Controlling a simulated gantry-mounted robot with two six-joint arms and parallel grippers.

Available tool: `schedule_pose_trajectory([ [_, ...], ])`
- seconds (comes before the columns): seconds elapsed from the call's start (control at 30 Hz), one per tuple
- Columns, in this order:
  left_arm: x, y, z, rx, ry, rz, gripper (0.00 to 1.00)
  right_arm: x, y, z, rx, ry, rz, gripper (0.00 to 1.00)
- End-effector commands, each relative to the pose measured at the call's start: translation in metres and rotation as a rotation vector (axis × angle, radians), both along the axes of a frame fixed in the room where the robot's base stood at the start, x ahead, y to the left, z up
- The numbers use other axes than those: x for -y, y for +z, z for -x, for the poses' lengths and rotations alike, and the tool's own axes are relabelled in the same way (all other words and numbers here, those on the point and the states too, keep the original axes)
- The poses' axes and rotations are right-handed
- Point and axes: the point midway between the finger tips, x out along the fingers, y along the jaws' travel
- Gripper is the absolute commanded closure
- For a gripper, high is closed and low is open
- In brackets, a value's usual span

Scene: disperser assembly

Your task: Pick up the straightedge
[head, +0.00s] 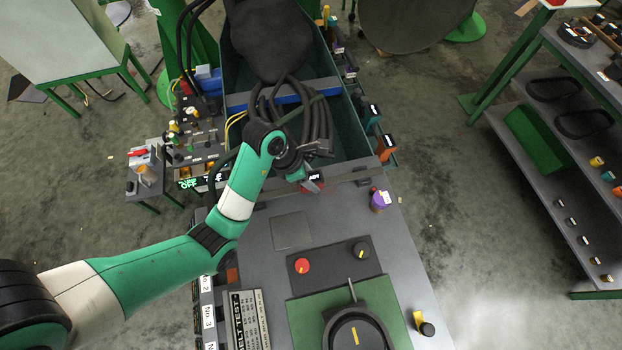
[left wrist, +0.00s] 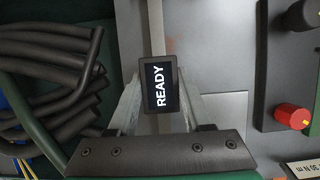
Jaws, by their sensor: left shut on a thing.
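My left gripper (head: 307,183) is at the back edge of the grey workbench. In the left wrist view its two fingers (left wrist: 160,105) converge behind a small black display reading "READY" (left wrist: 160,85), which hides the tips. The gripper is shut on a thin piece there. A narrow pale strip, apparently the straightedge (left wrist: 156,28), runs on beyond the display along the bench edge. I cannot tell whether it touches the bench. My right gripper is not in view.
A green bin (head: 352,125) with black hoses (head: 318,120) lies behind the bench edge. The bench (head: 390,240) carries a purple-topped part (head: 380,200), a red knob (head: 302,265) and a black round fixture (head: 355,330). The bench around the flat square plate (head: 291,231) is clear.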

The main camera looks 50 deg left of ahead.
Motion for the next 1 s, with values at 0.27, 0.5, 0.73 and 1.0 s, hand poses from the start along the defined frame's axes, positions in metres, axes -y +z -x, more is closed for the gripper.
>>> schedule_pose_trajectory([
  [0.27,0.0,0.021,-0.001,0.005,0.0,-0.001,1.0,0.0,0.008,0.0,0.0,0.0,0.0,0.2],
  [0.5,0.002,0.069,0.02,0.001,0.001,0.001,1.0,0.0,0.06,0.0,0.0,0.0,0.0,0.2],
  [0.73,0.007,0.113,0.067,-0.002,0.001,0.001,1.0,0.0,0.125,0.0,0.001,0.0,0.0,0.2],
  [1.0,0.013,0.129,0.125,0.0,0.002,0.0,1.0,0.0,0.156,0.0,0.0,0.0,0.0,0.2],
])
